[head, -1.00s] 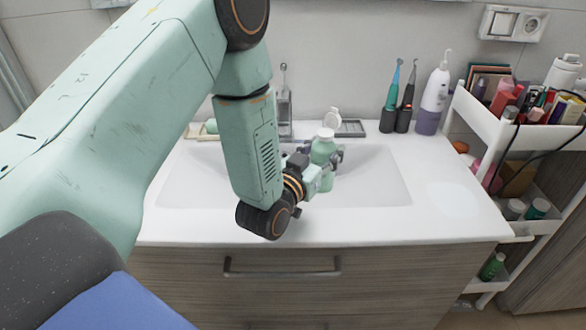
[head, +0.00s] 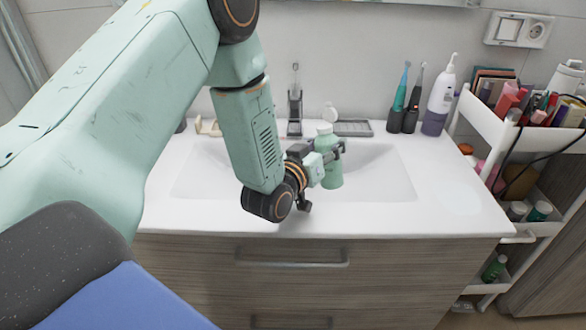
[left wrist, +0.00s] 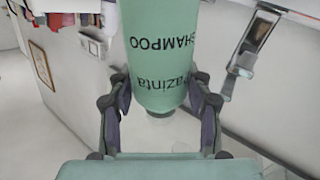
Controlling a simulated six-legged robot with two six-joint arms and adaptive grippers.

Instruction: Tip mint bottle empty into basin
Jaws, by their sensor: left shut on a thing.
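The mint bottle (head: 331,172) is upright over the white basin (head: 388,180), with its pale neck end up in the head view. My left gripper (head: 326,156) is shut on its side. In the left wrist view the mint bottle (left wrist: 160,45) stands between the two fingers of my left gripper (left wrist: 160,105), its SHAMPOO lettering upside down. Whether the bottle touches the basin floor cannot be told. A small white round thing (head: 330,113) shows just above the bottle in the head view; whether it is its cap is unclear. My right gripper is not in view.
The faucet (head: 295,103) stands behind the basin. A grey soap tray (head: 353,128), two electric toothbrushes (head: 404,110) and a white-and-purple bottle (head: 439,97) line the back counter. A loaded white cart (head: 488,128) stands at the right. The basin's right side is clear.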

